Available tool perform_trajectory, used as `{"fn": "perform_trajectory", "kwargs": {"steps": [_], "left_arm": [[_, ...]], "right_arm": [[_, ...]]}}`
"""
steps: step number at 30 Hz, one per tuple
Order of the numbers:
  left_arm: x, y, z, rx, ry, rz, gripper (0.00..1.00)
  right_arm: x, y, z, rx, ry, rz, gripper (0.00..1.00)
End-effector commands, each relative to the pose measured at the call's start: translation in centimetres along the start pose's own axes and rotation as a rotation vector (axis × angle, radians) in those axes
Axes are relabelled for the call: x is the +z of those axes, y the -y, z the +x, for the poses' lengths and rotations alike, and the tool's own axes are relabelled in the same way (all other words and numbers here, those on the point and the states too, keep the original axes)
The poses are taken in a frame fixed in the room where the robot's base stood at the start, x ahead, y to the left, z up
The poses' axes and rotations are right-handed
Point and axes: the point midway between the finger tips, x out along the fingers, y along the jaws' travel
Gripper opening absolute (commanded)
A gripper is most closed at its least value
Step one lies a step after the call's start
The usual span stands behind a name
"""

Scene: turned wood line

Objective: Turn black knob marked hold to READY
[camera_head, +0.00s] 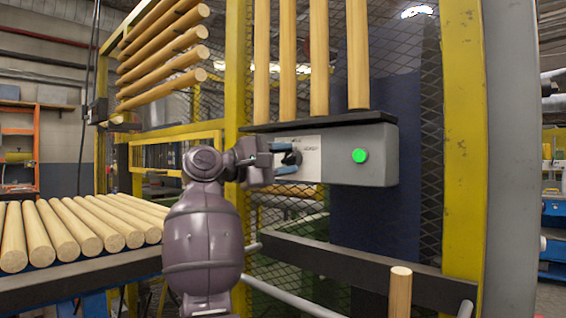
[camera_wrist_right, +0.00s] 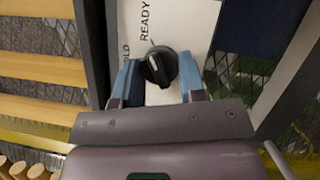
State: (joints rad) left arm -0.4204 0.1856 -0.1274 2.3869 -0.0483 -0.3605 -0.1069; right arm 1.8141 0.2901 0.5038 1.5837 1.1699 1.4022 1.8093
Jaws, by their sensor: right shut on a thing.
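The black knob (camera_head: 292,158) is on a white label plate (camera_head: 311,160) at the left of a grey control box (camera_head: 380,170). In the right wrist view the knob (camera_wrist_right: 161,66) sits between the blue fingers of my right gripper (camera_wrist_right: 160,84). In the head view my right gripper (camera_head: 284,158) is at the plate, shut on the knob. I cannot tell exactly where the knob points. My left gripper is not in view.
A lit green button (camera_head: 359,156) is on the box, right of the knob. A dark ledge (camera_head: 330,119) with upright wooden rods (camera_head: 318,60) is just above. Yellow posts (camera_head: 463,140) and mesh surround it. Several rods (camera_head: 65,240) lie at the left.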

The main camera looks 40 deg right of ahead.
Motion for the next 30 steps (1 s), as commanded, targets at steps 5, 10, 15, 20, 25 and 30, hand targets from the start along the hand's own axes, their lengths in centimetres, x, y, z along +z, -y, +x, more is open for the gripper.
{"fn": "perform_trajectory", "kwargs": {"steps": [5, 10, 15, 20, 25, 30], "left_arm": [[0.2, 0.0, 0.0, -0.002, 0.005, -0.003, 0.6], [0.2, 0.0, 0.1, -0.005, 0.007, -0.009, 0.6], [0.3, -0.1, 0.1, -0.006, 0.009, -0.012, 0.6], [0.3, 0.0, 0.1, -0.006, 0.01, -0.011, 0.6], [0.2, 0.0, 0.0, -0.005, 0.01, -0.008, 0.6], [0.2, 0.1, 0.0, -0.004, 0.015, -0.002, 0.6]], "right_arm": [[0.0, 0.1, 0.0, -0.003, 0.0, 0.001, 0.14], [0.0, 0.1, 0.0, -0.003, 0.0, 0.001, 0.45], [0.0, 0.1, 0.0, -0.002, 0.0, 0.001, 0.63], [0.0, 0.1, 0.0, -0.001, 0.0, 0.001, 0.63], [0.0, 0.0, -0.6, -0.001, -0.001, 0.0, 0.63], [0.1, -0.1, -3.0, 0.0, -0.003, 0.002, 0.63]]}}
